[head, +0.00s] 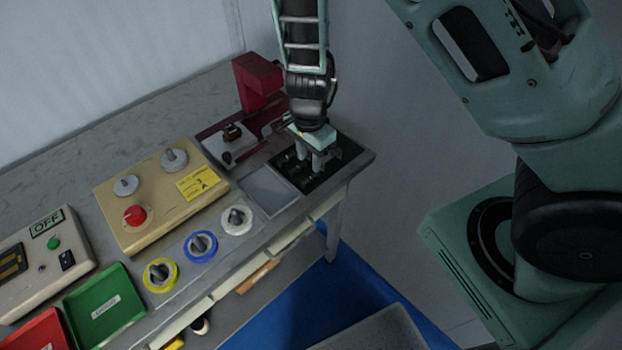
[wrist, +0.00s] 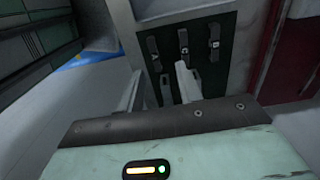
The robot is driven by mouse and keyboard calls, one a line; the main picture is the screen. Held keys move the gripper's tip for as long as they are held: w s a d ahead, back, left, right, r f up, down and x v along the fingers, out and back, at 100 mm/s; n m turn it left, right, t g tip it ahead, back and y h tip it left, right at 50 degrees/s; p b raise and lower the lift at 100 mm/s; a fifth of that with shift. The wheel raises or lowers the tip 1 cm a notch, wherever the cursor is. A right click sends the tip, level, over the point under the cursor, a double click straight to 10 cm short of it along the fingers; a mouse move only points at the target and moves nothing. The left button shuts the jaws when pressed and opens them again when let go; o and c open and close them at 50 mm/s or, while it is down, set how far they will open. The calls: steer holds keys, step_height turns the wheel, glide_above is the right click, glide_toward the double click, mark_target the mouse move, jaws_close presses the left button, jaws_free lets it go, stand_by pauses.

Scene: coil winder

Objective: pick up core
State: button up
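A black tray (head: 345,155) lies at the right end of the bench. It holds several small grey and dark parts that look like cores; one core (wrist: 184,42) shows clearly in the wrist view on the black tray (wrist: 225,70). My gripper (head: 314,160) points down over the tray, its pale fingers apart. In the wrist view my gripper (wrist: 159,72) is open, with a grey part (wrist: 165,90) showing between and beyond the fingers. I cannot tell how high the fingertips are above it. In the head view the gripper hides part of the tray.
A red machine (head: 258,82) stands behind the tray. To the left are a grey plate (head: 267,190), white (head: 237,220), blue (head: 201,247) and yellow (head: 160,275) spools, a beige box (head: 155,200) with a red button, and a green tray (head: 105,308). The bench ends right of the black tray.

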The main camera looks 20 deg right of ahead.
mark_target(311, 177)
steer(key=shift+s+f+b, duration=0.2)
steer(key=shift+f, duration=1.2)
steer(key=shift+s+f+b, duration=0.15)
steer(key=shift+s+f, duration=0.05)
steer(key=shift+f, duration=1.15)
jaws_close()
